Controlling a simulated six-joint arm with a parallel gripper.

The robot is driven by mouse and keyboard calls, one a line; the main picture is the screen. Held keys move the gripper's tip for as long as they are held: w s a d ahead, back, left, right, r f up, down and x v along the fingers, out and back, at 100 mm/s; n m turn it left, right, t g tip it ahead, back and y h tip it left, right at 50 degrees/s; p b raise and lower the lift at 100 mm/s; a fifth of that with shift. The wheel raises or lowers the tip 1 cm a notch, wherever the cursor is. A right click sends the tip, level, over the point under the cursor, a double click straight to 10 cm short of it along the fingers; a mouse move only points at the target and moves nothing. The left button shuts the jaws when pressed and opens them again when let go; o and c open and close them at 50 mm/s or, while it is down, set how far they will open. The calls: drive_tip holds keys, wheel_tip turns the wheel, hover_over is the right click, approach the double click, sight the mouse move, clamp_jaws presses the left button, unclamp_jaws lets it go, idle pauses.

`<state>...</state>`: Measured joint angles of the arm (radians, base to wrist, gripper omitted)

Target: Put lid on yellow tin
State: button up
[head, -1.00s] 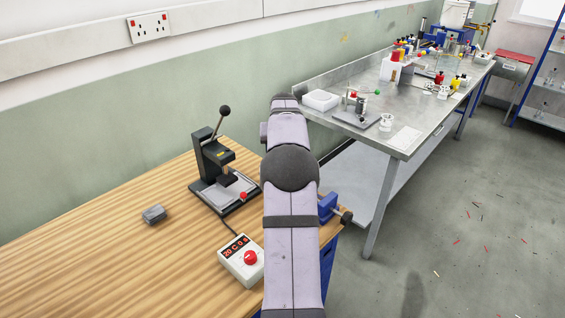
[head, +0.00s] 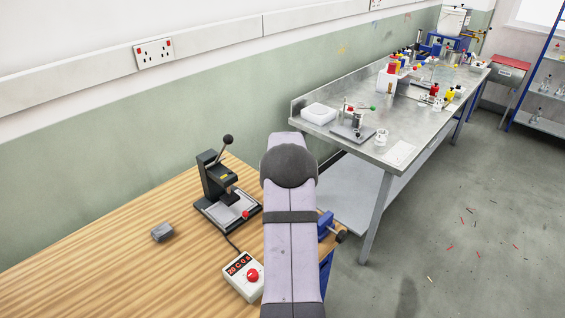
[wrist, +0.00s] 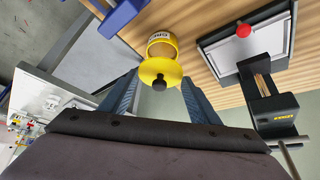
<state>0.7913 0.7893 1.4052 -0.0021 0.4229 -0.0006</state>
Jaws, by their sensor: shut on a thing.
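The yellow lid (wrist: 160,71), a disc with a black knob, is in the wrist view between the two blue-grey fingers of my gripper (wrist: 160,79). My gripper is shut on the lid, its knob turned toward the camera. The yellow tin (wrist: 161,40), with a pale label, is just beyond the lid near the table edge. Its open mouth shows partly past the lid. The lid overlaps the tin's near rim in the picture; I cannot tell whether they touch. In the head view my arm hides gripper, lid and tin.
A black lever press (head: 217,182) with a red knob stands on the wooden table (head: 110,265); it also shows in the wrist view (wrist: 274,108). A red-dial control box (head: 243,276) is in front. A blue vice (head: 325,226) is at the right edge.

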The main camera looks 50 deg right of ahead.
drive_tip(key=shift+b+x, duration=0.35)
drive_tip(key=shift+x, duration=0.8)
drive_tip(key=shift+w+d+r, duration=0.5)
drive_tip(key=shift+w+d, duration=0.1)
drive_tip(key=shift+w, duration=0.1)
drive_tip(key=shift+f, duration=0.2)
drive_tip(key=shift+f+b, duration=2)
drive_tip(key=shift+f, duration=1)
drive_tip(key=shift+f+b, duration=0.1)
drive_tip(key=shift+b, duration=0.3)
drive_tip(key=o, duration=1.2)
drive_tip(key=shift+o, duration=0.5)
